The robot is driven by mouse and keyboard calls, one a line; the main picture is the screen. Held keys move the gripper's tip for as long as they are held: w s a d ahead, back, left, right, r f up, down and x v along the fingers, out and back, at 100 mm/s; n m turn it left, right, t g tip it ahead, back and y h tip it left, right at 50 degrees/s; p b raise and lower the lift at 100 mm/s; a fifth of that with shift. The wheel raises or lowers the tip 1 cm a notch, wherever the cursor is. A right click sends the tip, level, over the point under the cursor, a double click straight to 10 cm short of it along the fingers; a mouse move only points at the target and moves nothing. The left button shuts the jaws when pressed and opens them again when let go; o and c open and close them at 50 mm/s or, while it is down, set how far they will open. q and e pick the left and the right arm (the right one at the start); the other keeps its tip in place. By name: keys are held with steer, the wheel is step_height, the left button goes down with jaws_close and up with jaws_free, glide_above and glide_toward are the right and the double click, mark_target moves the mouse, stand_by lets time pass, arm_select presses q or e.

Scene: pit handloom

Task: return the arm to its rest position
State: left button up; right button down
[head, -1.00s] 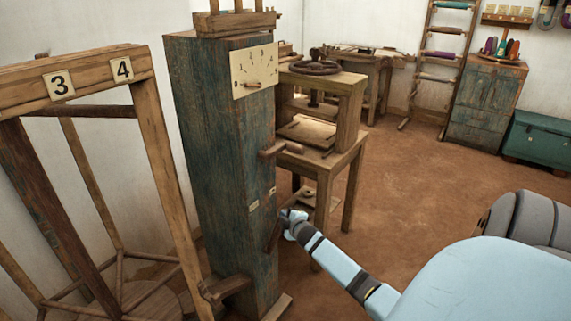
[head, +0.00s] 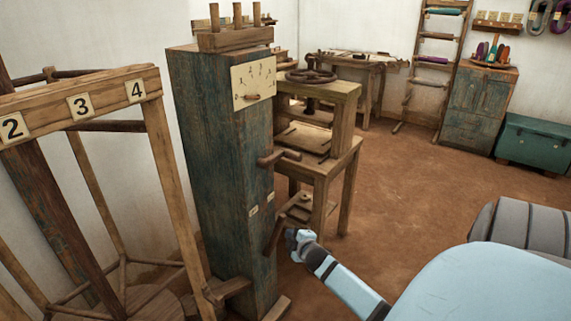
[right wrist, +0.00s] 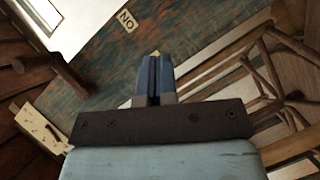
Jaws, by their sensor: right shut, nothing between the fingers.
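My right arm (head: 345,288) is light blue and reaches in from the lower right of the head view. My right gripper (head: 291,237) is at the blue-green wooden post, just right of a slanting wooden handle (head: 273,236) on its side. Whether it touches the handle I cannot tell. In the right wrist view the two fingers of the right gripper (right wrist: 154,72) are together, with nothing between them, in front of the worn blue-green post (right wrist: 100,85). My left gripper is not in view.
The post (head: 222,160) bears a dial plate (head: 253,82) and a middle peg handle (head: 278,157). A wooden frame with number plates (head: 80,105) stands at left. A table (head: 325,160) stands behind the post. The brown floor (head: 400,190) is open toward the green chest (head: 538,143).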

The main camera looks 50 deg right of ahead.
steer(key=shift+v, duration=0.8)
